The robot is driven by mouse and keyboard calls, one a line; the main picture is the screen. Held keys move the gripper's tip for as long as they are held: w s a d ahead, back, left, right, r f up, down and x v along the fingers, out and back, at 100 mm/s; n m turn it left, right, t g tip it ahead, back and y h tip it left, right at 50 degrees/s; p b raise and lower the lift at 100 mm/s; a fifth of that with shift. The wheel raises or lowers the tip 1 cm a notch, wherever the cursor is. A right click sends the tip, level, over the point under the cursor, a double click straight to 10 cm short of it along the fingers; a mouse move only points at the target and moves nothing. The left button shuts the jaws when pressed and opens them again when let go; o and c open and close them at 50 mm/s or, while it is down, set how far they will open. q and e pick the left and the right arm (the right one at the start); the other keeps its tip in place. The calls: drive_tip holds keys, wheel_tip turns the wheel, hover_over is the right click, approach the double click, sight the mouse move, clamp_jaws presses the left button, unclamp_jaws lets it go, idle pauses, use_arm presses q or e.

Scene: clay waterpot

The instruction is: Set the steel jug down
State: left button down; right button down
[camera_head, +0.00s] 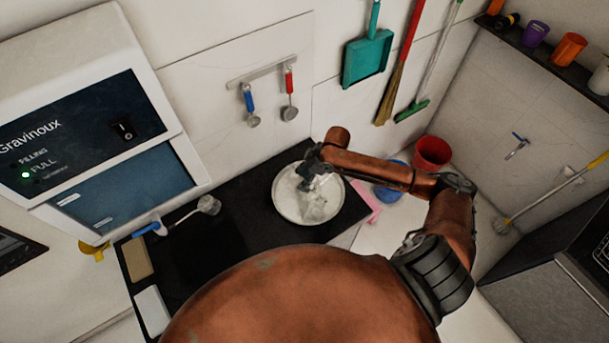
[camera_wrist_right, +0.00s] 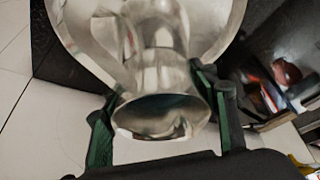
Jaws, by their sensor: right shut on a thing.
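The steel jug (camera_wrist_right: 158,65) is shiny, and in the right wrist view its open mouth faces the camera between the two fingers. My right gripper (camera_wrist_right: 158,118) is shut on the jug near its neck. In the head view the jug (camera_head: 318,205) shows over a round pale tray (camera_head: 283,207) on the black counter, below my right gripper (camera_head: 308,178). The tray's rim (camera_wrist_right: 75,45) shows behind the jug in the wrist view. I cannot tell whether the jug's base touches the tray. My left gripper is not in view.
A ladle-like tool (camera_head: 208,205) and a tan block (camera_head: 137,258) lie on the black counter (camera_head: 235,190) left of the tray. A blue bucket (camera_head: 388,193) and a red bucket (camera_head: 432,153) stand to the right. The Gravinoux machine (camera_head: 90,110) stands at the left.

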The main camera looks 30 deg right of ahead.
drive_tip(key=c, duration=0.8)
unclamp_jaws()
drive_tip(key=v, duration=1.2)
drive_tip(key=shift+b, duration=0.3)
drive_tip(key=shift+a, duration=0.1)
